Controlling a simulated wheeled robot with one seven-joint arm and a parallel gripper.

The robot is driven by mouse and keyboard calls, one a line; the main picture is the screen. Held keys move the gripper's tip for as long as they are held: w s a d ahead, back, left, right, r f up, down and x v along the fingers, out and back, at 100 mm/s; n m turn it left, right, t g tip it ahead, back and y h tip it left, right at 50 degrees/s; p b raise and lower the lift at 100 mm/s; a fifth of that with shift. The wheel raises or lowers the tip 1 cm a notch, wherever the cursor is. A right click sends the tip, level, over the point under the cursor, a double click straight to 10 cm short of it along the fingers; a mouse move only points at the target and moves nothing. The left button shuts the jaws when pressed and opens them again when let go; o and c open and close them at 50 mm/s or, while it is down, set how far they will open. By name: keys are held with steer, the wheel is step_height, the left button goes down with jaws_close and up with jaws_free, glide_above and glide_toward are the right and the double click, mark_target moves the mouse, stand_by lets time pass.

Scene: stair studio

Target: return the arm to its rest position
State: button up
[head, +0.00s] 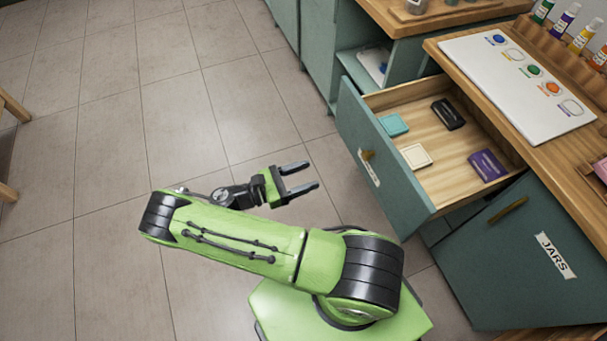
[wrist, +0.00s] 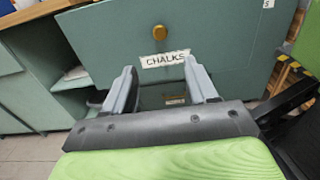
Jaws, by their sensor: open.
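My gripper (head: 300,179) is open and empty in the head view, held over the tiled floor to the left of the open drawer. My green arm is folded above my base, with the two grey fingers pointing right. In the wrist view my gripper (wrist: 161,82) shows its two fingers apart, facing the teal drawer front (wrist: 190,30) with its brass knob and CHALKS label. A gap separates the fingers from the drawer front in the head view.
The drawer (head: 387,155) stands open and holds a teal block (head: 393,124), a cream block (head: 416,156), a black item (head: 448,113) and a purple box (head: 487,165). A JARS cabinet door (head: 530,250) is at right. Floor (head: 110,130) at left is clear.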

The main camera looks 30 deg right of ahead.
stand_by(0.5)
step_height(320, 180, up, 22)
steer(key=s+a+m+t+y+p, duration=0.15)
steer(key=m+y+p, duration=0.45)
steer(key=m+y, duration=0.6)
steer(key=s+a+r+m+t+y+p, duration=0.2)
steer(key=s+r+t+y, duration=0.1)
steer(key=s+r, duration=0.2)
steer(key=s+a+r+m+t+y+p, duration=0.2)
steer(key=s+r, duration=0.4)
steer(key=r, duration=0.4)
steer(key=shift+a+r+t+y, duration=0.2)
steer(key=shift+a+t+y, duration=0.25)
steer(key=shift+t, duration=0.5)
